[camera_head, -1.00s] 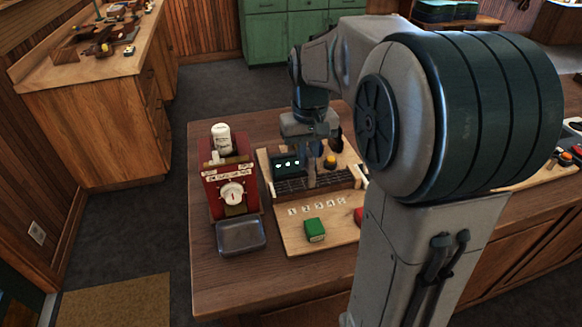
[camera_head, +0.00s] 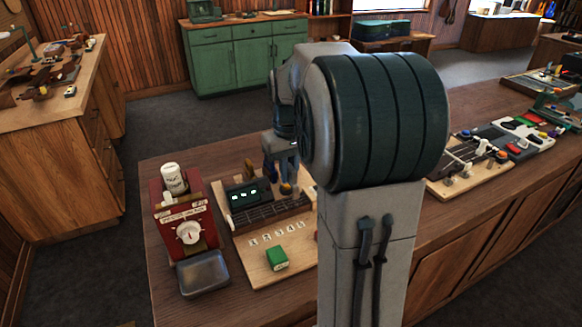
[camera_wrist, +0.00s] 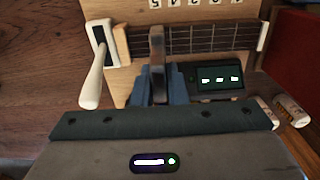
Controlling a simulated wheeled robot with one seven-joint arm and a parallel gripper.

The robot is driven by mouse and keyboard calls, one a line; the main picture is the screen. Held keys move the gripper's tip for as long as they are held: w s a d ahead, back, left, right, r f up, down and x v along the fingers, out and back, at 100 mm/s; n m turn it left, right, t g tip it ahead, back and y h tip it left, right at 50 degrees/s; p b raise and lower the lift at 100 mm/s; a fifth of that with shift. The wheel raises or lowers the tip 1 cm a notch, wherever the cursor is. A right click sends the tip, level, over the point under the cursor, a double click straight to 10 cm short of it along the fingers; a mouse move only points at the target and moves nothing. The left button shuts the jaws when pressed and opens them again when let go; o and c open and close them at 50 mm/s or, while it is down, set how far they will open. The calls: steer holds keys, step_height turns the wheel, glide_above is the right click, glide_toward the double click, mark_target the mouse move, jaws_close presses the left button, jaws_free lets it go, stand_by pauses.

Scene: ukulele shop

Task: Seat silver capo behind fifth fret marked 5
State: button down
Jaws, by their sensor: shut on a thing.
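The fretboard (camera_head: 268,216) lies across a light wooden board, with a row of number tiles (camera_head: 277,234) in front of it. In the wrist view the fretboard (camera_wrist: 205,39) runs across the top, and the tiles (camera_wrist: 182,3) are cut off at the edge. My gripper (camera_wrist: 158,72) is shut on the silver capo (camera_wrist: 157,45), a grey upright bar between blue fingers. The capo overlaps the fretboard's left part in this view. I cannot tell whether it touches the strings. In the head view my arm partly hides my gripper (camera_head: 284,172), and the capo is not clear.
A dark display box (camera_head: 247,194) stands behind the fretboard; it is right of the gripper in the wrist view (camera_wrist: 220,79). A white-handled lever (camera_wrist: 94,75) is at left there. A green block (camera_head: 277,258), red dial device (camera_head: 184,214) and grey tray (camera_head: 203,273) stand nearby.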

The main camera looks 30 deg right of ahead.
mark_target(289, 201)
steer(key=shift+f+b, duration=2.15)
steer(key=shift+f, duration=0.65)
steer(key=shift+f, duration=0.6)
steer(key=c, duration=1.7)
jaws_free()
steer(key=shift+r, duration=0.2)
step_height(289, 201, up, 11)
steer(key=p, duration=0.8)
steer(key=shift+f, duration=0.1)
